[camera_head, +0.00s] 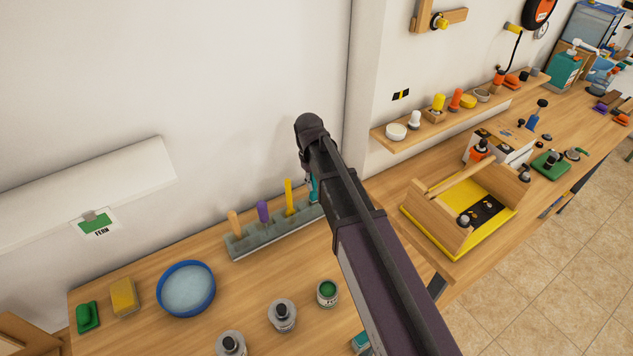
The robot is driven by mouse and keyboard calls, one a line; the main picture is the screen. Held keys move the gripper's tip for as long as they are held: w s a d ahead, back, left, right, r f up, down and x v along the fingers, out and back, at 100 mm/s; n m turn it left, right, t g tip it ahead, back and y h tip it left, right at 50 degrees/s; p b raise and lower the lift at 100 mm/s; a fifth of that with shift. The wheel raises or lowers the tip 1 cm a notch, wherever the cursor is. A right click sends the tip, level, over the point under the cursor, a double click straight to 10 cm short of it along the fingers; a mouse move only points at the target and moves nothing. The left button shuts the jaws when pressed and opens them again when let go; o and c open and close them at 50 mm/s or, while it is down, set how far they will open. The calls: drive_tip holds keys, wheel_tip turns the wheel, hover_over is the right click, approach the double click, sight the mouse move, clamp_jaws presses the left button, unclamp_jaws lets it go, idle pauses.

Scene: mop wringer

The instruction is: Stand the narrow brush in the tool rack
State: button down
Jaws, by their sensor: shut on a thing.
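The tool rack (262,243) is a long grey-green block on the wooden bench against the wall. An orange-tan handle (234,223), a purple handle (263,212) and a yellow handle (289,197) stand upright in it. My gripper (312,178) is over the rack's right end, mostly hidden behind my dark arm. It is shut on a slim teal piece (314,190), which appears to be the narrow brush. Its lower end and whether it sits in a slot are hidden.
A blue-rimmed bowl (186,289), a yellow sponge (124,297) and a green item (88,317) lie left. Several jars stand in front, including a green-topped one (327,293). A wooden caddy on a yellow tray (470,247) is right. A wall shelf (420,128) holds several small items.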

drive_tip(key=shift+f, duration=0.25)
drive_tip(key=shift+c, duration=2.1)
unclamp_jaws()
